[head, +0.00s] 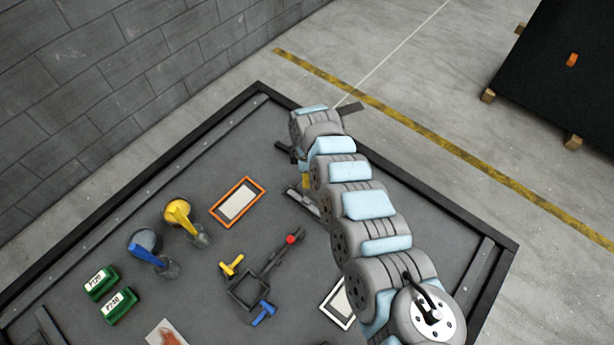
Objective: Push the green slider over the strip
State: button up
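Two green blocks with white labels lie at the left of the dark work surface: an upper one (101,284) and a lower one (119,306). I cannot tell whether either is the green slider. No clear strip can be singled out; an orange-framed pale panel (238,202) lies near the middle. My arm reaches from the lower right to the far part of the surface. My gripper is largely hidden by my wrist. Dark parts show beside the wrist, with a small yellow piece and a grey flat piece below it. I cannot tell whether the gripper holds anything.
A yellow container (178,211) and a blue-handled container (145,245) stand left of centre. A dark frame tool with yellow and blue clamps (248,290) lies near the front. A white-centred panel (339,304) is partly behind my arm. A raised dark rim (190,135) borders the surface.

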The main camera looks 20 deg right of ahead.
jog(key=shift+f, duration=0.55)
grip_shut()
jog(key=shift+s+a+r+p, duration=0.3)
jog(key=shift+a+p, duration=0.3)
jog(key=shift+p, duration=0.6)
jog(key=shift+s+a+f+p, duration=0.15)
jog(key=shift+s+a+p, duration=0.2)
jog(key=shift+a+p, duration=0.2)
jog(key=shift+f, duration=0.15)
